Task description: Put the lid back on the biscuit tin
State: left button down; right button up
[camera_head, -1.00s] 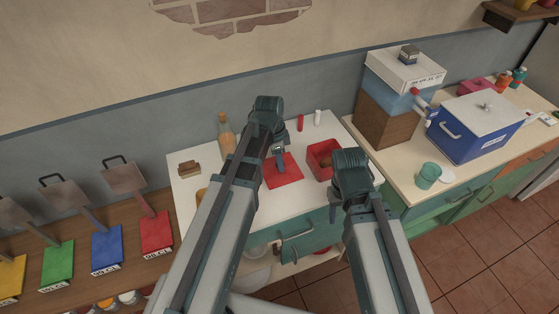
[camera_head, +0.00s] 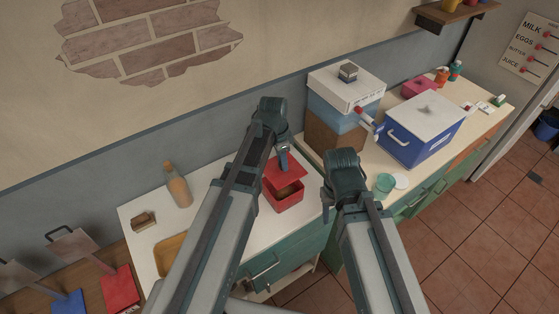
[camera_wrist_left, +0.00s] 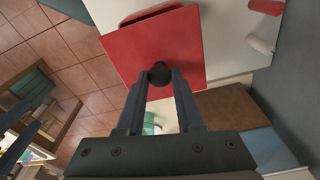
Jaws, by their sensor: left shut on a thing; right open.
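My left gripper (camera_head: 284,165) is shut on the black knob (camera_wrist_left: 159,73) of the flat red lid (camera_head: 286,177). The lid is over the back part of the red biscuit tin (camera_head: 287,205); whether they touch is unclear. Brown contents show in the open front part of the tin. In the left wrist view the lid (camera_wrist_left: 150,45) fills the upper middle and hides most of the tin, with a dark gap at its top edge. My right gripper (camera_head: 327,192) is open and empty, to the right of the tin; its fingers are partly hidden.
A bottle (camera_head: 178,185), a small brown item (camera_head: 144,220) and a yellow tray (camera_head: 172,252) are on the left counter. A large dispenser (camera_head: 335,115) and blue cooler (camera_head: 422,135) stand at right. Red (camera_wrist_left: 266,6) and white (camera_wrist_left: 261,45) cylinders lie near the lid.

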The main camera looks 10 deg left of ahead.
aim_at(282, 173)
pick_arm(q)
jog(key=shift+s+f, duration=0.1)
notch_tip(282, 173, down, 6)
jog(key=b, duration=0.6)
jog(key=shift+f, duration=0.1)
jog(key=shift+f+b, duration=0.15)
jog(key=shift+b, duration=0.25)
dwell(1.7)
jog(key=shift+c, duration=2.4)
grip_release()
jog(key=shift+o, duration=0.3)
jog(key=o, duration=0.4)
jog(key=shift+r, duration=0.2)
